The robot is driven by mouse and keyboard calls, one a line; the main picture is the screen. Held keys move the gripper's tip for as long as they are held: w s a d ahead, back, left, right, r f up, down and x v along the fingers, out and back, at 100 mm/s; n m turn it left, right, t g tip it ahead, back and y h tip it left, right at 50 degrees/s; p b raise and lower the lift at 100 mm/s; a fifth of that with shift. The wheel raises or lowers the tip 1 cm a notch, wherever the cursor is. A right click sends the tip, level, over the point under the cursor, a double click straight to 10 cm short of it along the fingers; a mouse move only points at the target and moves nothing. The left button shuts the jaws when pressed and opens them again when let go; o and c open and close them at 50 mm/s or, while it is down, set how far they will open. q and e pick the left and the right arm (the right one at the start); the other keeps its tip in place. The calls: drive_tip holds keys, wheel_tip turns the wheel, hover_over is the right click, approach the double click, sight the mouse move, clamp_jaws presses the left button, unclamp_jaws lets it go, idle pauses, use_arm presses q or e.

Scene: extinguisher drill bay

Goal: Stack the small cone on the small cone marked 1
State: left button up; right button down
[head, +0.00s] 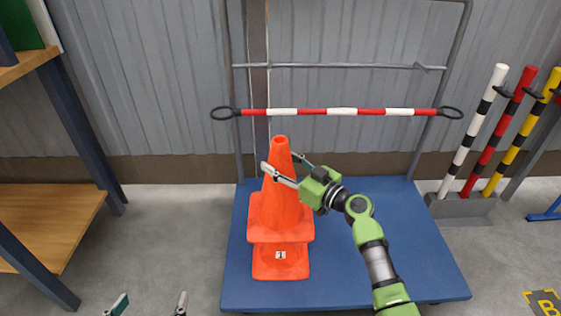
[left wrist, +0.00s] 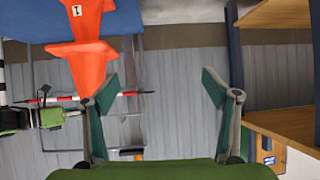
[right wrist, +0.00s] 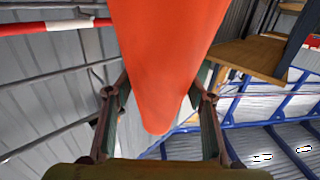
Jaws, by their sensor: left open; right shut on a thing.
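An orange small cone (head: 279,211) stands upright in my right gripper (head: 281,163), whose fingers close around its upper part. The same cone fills the middle of the right wrist view (right wrist: 165,60). The small cone marked 1 (head: 280,266) is below it on the blue platform; its base and label show, and its upper part is hidden by the held cone. The left wrist view shows, upside down, the held cone (left wrist: 84,68) over the marked cone (left wrist: 90,22). I cannot tell how far they overlap. My left gripper (head: 150,303) is open and empty at the bottom left.
A blue platform (head: 370,270) carries the cones, with free room on its right. A grey rack behind holds a red-and-white bar (head: 340,111). Striped posts (head: 475,135) stand at the right. A wooden shelf (head: 50,225) is at the left.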

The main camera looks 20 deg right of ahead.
wheel_tip(320, 180, down, 3)
drive_tip(key=shift+f+b, duration=0.1)
drive_tip(key=shift+b, duration=0.9)
use_arm(q)
drive_tip(key=w+d+r+t+h+b, duration=0.1)
drive_tip(key=r+t, duration=0.4)
drive_tip(key=r, duration=0.5)
drive_tip(key=w+d+r+t+h+b, duration=0.1)
drive_tip(key=d+r+t+h, duration=0.1)
drive_tip(key=r+t, duration=0.4)
drive_tip(key=shift+w+d+r+m+h, duration=0.2)
drive_tip(key=shift+w+r+m+h, duration=0.15)
drive_tip(key=shift+r, duration=2)
use_arm(e)
drive_tip(key=shift+f, duration=1.75)
use_arm(q)
drive_tip(key=shift+s, duration=0.15)
drive_tip(key=shift+s+a+r+t+h+b, duration=0.1)
drive_tip(key=shift+s+r+t+b, duration=0.05)
drive_tip(key=shift+s+r+t, duration=0.35)
drive_tip(key=shift+s+d+r+t+h+b, duration=0.15)
drive_tip(key=shift+r+t, duration=0.15)
drive_tip(key=shift+r, duration=0.35)
drive_tip(key=shift+s+a+r+t+h+b, duration=0.1)
drive_tip(key=shift+s+a+r+t+b, duration=0.05)
drive_tip(key=shift+s+r+t, duration=0.35)
drive_tip(key=shift+w+r, duration=0.1)
drive_tip(key=shift+r, duration=0.1)
